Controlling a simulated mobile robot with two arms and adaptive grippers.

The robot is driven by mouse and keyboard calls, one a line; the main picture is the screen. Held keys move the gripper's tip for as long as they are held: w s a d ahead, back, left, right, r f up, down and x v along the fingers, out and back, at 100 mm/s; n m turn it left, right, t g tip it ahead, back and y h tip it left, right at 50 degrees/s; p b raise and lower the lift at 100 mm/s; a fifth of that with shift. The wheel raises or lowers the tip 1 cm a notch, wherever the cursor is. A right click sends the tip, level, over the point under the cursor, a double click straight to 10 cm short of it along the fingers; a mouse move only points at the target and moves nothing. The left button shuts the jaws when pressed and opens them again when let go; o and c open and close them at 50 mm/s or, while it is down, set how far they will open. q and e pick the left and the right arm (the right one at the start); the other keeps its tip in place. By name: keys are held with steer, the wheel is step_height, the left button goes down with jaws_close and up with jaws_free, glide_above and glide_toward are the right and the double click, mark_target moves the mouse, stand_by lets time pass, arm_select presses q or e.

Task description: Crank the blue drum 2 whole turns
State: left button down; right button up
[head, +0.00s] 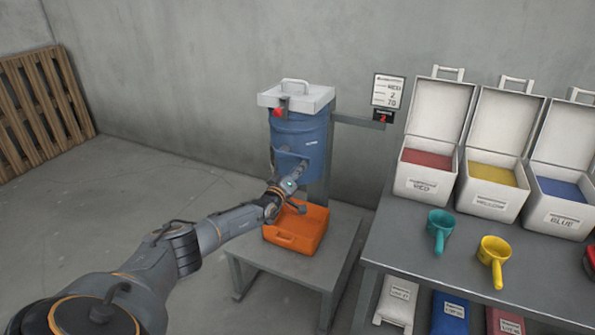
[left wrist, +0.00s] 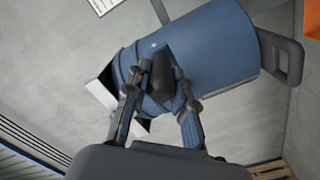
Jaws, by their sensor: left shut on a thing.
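The blue drum (head: 310,140) stands upright in a stand under a white lid, with a red knob (head: 278,112) near its top. My left gripper (head: 299,171) is at the front of the drum's lower part. In the left wrist view the drum (left wrist: 215,45) appears tilted. There my left gripper (left wrist: 160,92) is shut on a dark crank handle (left wrist: 166,75) in front of the drum. In the head view my gripper hides most of the crank. My right gripper is in neither view.
An orange bin (head: 308,232) sits below the drum on a low grey table (head: 335,262). A sign (head: 388,90) and a small red display are beside the drum. On the right bench are open white boxes, a teal scoop (head: 440,222) and a yellow scoop (head: 494,250).

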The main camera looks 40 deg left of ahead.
arm_select(q)
steer(key=c, duration=1.1)
jaws_free()
steer(key=shift+f, duration=0.1)
steer(key=shift+s+d+f, duration=0.15)
steer(key=shift+s, duration=0.4)
steer(key=v, duration=1)
steer(key=shift+s+d, duration=0.1)
steer(key=shift+s, duration=0.25)
